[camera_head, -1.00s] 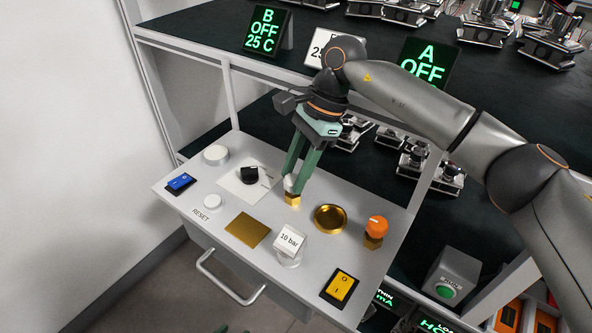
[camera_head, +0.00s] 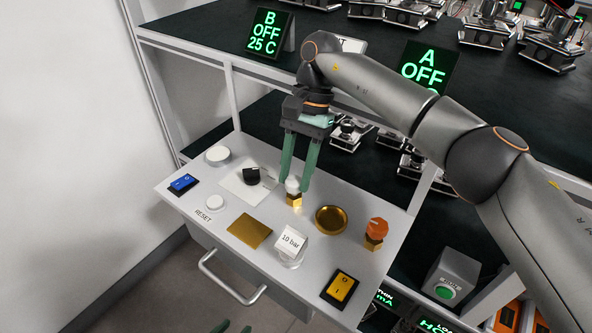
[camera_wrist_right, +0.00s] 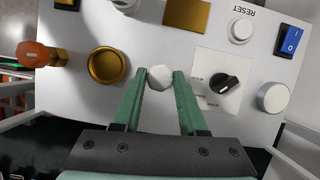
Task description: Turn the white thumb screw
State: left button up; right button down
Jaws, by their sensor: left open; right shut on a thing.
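The white thumb screw (camera_head: 292,184) stands on a small brass block (camera_head: 294,200) in the middle of the grey panel. It also shows in the right wrist view (camera_wrist_right: 160,77). My right gripper (camera_head: 296,186) reaches down from above with its green fingers on either side of the screw, shut on it. In the right wrist view the fingertips (camera_wrist_right: 160,80) flank the screw's head.
A blue switch (camera_head: 182,183) and a yellow switch (camera_head: 340,288) sit at the panel's ends.

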dwell(0.3)
jog(key=c, duration=0.8)
grip_release()
jog(key=shift+c, duration=0.2)
pick_arm(q)
jog(key=shift+s+f, duration=0.15)
jog(key=shift+s, duration=0.1)
pick_arm(e)
jog(key=o, duration=0.4)
